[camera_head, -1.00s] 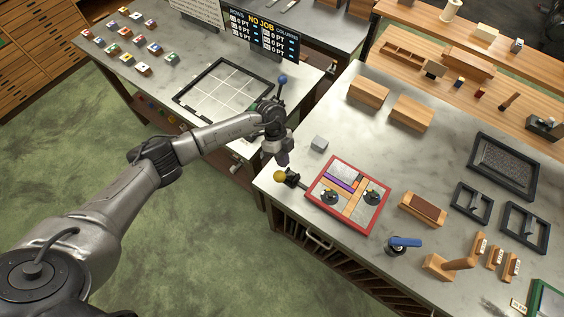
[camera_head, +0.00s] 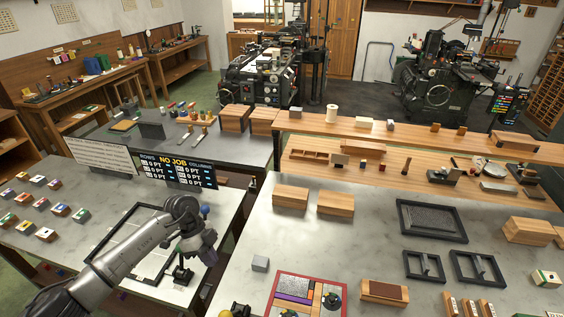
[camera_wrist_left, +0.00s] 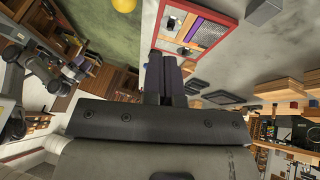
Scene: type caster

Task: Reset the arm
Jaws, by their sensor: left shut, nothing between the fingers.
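My left arm comes in from the lower left in the head view. The fingers look apart from the tray.
A blue ball knob (camera_head: 205,210) shows beside my wrist. A black gridded frame (camera_head: 100,243) lies on the left table, partly behind my arm, near a NO JOB sign (camera_head: 176,170). Wooden blocks (camera_head: 291,197) and dark frames (camera_head: 432,220) lie on the right table, with bare surface between them.

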